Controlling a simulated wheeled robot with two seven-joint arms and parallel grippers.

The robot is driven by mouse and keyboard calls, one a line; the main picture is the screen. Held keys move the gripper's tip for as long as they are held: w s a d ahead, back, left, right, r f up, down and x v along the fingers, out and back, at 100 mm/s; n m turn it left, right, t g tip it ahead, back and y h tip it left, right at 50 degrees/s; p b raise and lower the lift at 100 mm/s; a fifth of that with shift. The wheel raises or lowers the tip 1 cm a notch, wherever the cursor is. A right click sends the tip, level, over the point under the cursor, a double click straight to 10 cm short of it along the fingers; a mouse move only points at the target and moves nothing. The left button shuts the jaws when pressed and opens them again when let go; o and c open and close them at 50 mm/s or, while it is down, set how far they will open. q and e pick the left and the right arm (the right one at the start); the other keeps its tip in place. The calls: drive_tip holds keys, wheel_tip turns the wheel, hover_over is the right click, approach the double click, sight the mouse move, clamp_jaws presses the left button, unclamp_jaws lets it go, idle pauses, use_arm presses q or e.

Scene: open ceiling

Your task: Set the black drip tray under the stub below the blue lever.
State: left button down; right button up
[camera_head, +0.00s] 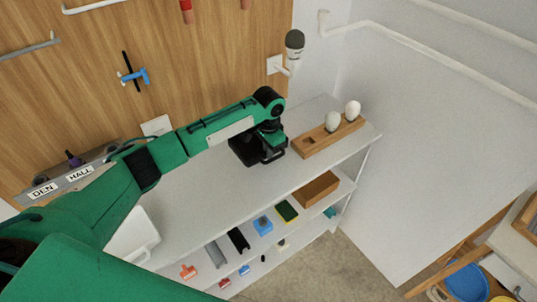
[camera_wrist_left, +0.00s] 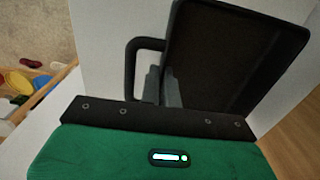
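The black drip tray (camera_head: 243,151) is at the end of my left arm, over the white shelf top; I cannot tell whether it touches the shelf. It fills much of the left wrist view (camera_wrist_left: 235,55), with its loop handle (camera_wrist_left: 131,70) on the left. My left gripper (camera_wrist_left: 163,84) has its grey fingers close together at the handle side of the tray and looks shut on it. The blue lever (camera_head: 135,76) is on the wood panel at upper left. Below it is a white plate (camera_head: 157,126), partly behind my arm; no stub shows clearly there. My right gripper is out of view.
A wooden block with white bulb-shaped pieces (camera_head: 328,136) stands right of the tray. A dark knob (camera_head: 295,40) on a white pipe juts from the wall above. A labelled grey box (camera_head: 75,178) is at left. Lower shelves hold small items, including a brown block (camera_head: 316,189).

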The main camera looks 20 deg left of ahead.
use_arm(q)
wheel_tip(320, 180, down, 2)
drive_tip(key=shift+f, duration=0.55)
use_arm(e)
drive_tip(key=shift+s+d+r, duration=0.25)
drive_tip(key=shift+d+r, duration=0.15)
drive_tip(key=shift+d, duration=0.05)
use_arm(q)
drive_tip(key=shift+f, duration=0.15)
drive_tip(key=c, duration=1.6)
unclamp_jaws()
drive_tip(key=shift+c, duration=0.2)
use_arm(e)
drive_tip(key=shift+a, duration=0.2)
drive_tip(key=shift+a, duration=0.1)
